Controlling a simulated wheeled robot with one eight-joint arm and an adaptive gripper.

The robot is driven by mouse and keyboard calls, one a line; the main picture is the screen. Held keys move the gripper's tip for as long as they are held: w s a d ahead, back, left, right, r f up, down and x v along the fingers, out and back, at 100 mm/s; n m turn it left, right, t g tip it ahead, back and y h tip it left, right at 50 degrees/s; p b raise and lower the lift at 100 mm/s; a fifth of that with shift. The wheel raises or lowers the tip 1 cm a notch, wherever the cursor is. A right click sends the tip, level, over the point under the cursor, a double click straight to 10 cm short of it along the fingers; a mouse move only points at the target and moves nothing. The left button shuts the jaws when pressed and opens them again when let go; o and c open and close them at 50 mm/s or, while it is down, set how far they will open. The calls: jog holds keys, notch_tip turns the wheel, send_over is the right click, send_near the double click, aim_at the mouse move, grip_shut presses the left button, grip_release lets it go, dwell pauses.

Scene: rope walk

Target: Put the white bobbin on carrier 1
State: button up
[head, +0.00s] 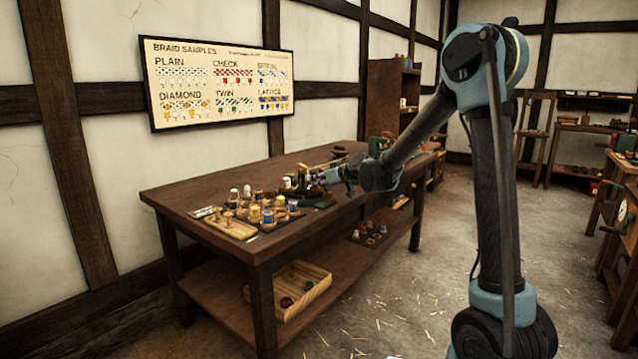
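Two small white-topped pieces that look like white bobbins (234,195) stand close together among several bobbins at the left end of the workbench (180,190). Yellow, blue and tan pieces stand around them. A dark device (300,184) stands just right of the bobbins; I cannot make out numbered carriers, so carrier 1 is not identifiable. My gripper (324,178) reaches in from the right, low over the bench beside this device. It is small and dark here, and its fingers and anything between them are too unclear to tell.
A light wooden tray (229,228) lies near the bench's front left edge. A wooden crate (304,287) and several small items sit on the lower shelf. A braid sample board (217,84) hangs on the wall. Open floor (400,290) lies right of the bench.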

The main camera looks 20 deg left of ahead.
jog(key=shift+o, duration=0.7)
jog(key=shift+v, duration=6.2)
jog(key=s+d+f+m+g+h, duration=0.1)
jog(key=s+d+f+m+h, duration=0.15)
jog(key=s+d, duration=0.65)
jog(key=s+d+f+m+g+h, duration=0.15)
jog(key=s+d+f+h, duration=0.35)
jog(key=d, duration=0.9)
jog(key=s+d+f+m+g+h, duration=0.1)
jog(key=s+d+f+m+h, duration=0.1)
jog(key=s+d+f, duration=0.3)
jog(key=s+d+f+m+g+h, duration=0.1)
jog(key=s+d+f+m, duration=0.4)
jog(key=s+d, duration=0.8)
jog(key=s, duration=0.3)
jog(key=shift+s+d+f+g+h, duration=0.25)
jog(key=shift+d+g+h, duration=0.05)
jog(key=shift+g+h, duration=0.05)
